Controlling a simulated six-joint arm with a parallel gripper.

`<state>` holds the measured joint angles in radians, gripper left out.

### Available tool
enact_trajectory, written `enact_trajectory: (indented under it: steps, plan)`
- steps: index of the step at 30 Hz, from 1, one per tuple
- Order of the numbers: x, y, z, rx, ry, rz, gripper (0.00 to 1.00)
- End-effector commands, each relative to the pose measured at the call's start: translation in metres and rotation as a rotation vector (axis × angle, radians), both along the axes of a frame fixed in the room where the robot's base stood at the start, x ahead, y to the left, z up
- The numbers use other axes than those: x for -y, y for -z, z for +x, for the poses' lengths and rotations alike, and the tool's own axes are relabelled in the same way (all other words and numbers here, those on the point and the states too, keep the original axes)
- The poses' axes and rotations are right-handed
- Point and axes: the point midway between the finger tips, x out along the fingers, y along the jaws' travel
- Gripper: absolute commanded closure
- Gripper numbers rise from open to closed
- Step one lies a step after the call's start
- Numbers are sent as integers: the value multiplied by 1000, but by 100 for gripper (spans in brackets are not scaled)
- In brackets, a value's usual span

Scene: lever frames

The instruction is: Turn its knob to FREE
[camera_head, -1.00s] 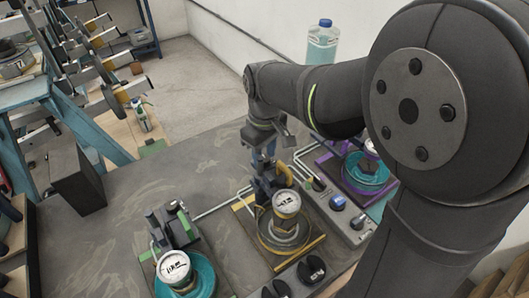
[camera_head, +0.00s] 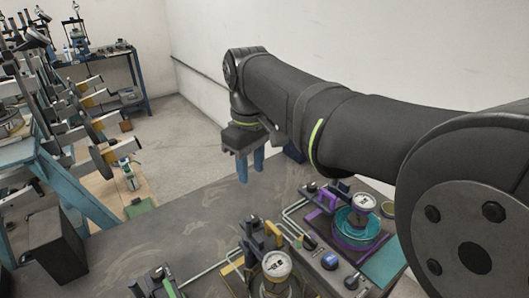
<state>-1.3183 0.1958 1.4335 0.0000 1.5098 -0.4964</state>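My gripper (camera_head: 251,166) hangs in the air above the far part of the grey table, pointing down. Its two blue fingers show a gap between them with nothing held. On a grey control strip at the lower right are a blue knob (camera_head: 330,260), a dark knob (camera_head: 352,282) and a small dark knob with a reddish part (camera_head: 309,242). The gripper is apart from all of them, up and to the left. The knob labels, including any FREE mark, are too small to read. I cannot tell which knob the task means.
A purple-framed station with a teal dish (camera_head: 357,225) and gauge stands behind the strip. A yellow-framed station with a white gauge (camera_head: 277,264) is in front. A green-clipped station (camera_head: 165,281) is at the lower left. Grey tabletop (camera_head: 185,228) is clear at left.

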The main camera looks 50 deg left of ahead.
Motion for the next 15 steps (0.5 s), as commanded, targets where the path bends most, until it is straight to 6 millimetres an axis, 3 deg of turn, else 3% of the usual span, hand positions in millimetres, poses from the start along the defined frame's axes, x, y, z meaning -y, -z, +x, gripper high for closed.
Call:
enact_trajectory:
  steps: [6,15]
  plan:
    - [0,-22,0,0,0,1,65]
    - [0,-24,0,0,0,-1,65]
